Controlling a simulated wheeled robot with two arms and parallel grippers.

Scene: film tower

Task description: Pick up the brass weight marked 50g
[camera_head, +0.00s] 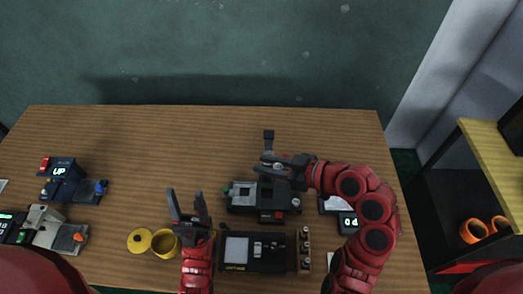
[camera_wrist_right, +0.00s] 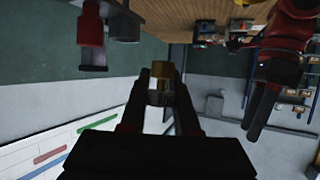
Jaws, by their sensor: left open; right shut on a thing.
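My right gripper (camera_head: 268,164) is over the dark device near the middle of the table. In the right wrist view (camera_wrist_right: 162,85) its fingers are closed on a small brass-coloured cylinder (camera_wrist_right: 162,74), likely a brass weight. Its marking cannot be read. In the head view the held piece is too small to make out clearly. A narrow wooden rack (camera_head: 305,268) at the front holds several small pieces; their markings are unreadable. My left gripper (camera_head: 188,208) is open and empty, above the table left of the device.
A dark device with a grey plate (camera_head: 243,194) stands below the right gripper. A black box with a pale panel (camera_head: 237,250) is beside the rack. A yellow cup (camera_head: 166,244) and round yellow piece (camera_head: 139,240) are near the left gripper. The table's back left is clear.

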